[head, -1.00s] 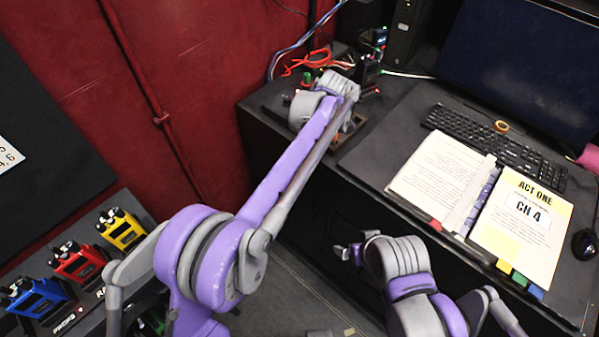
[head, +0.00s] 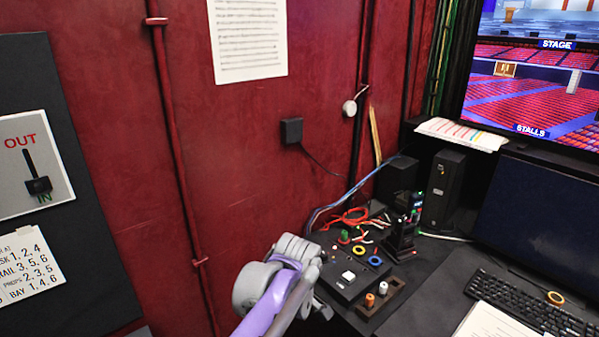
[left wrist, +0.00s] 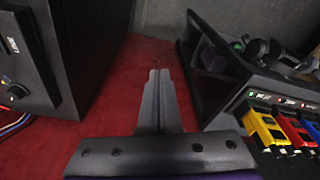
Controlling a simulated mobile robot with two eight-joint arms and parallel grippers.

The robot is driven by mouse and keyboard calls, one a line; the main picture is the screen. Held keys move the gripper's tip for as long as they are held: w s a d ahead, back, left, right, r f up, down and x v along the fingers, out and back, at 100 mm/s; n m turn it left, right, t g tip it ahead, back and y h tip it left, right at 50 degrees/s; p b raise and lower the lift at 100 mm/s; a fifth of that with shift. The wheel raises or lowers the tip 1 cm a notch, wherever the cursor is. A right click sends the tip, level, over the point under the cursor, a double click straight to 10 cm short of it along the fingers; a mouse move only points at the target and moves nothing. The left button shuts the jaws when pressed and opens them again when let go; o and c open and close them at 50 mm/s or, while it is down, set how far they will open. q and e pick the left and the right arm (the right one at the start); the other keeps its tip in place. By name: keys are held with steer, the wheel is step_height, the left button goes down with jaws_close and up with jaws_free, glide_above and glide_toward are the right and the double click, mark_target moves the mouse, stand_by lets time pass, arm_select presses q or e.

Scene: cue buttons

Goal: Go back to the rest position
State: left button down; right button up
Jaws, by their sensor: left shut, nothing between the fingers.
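My left arm's grey and purple wrist (head: 290,262) rises from the bottom of the head view, left of the cue button box; its fingers cannot be made out there. In the left wrist view my left gripper (left wrist: 158,76) has its two grey fingers together with nothing between them, clear of the things around it. The black cue button box (head: 341,287) sits on the desk, with a white square button (head: 348,276) and yellow and blue ring buttons on top. My right gripper is out of view.
Beside the box, a wooden holder (head: 392,305) carries an orange and a white peg. Red cables (head: 345,218), a keyboard (head: 525,305) and a dark monitor are near. In the left wrist view, yellow, red and blue radios (left wrist: 265,128) stand at right and a dark cabinet (left wrist: 75,45) at left.

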arm_select(q)
steer(key=s+a+f+m+t, duration=0.2)
steer(key=s+a+f+m, duration=0.2)
steer(key=s, duration=0.6)
steer(key=s+a+f+m+t+h, duration=0.1)
steer(key=s+a+f+m+t, duration=0.1)
steer(key=s+a+f+m, duration=0.2)
steer(key=s+a+m, duration=0.3)
steer(key=s+a, duration=0.3)
steer(key=shift+m+h, duration=0.3)
steer(key=shift+m, duration=0.1)
steer(key=shift+d+f, duration=0.1)
stand_by(0.6)
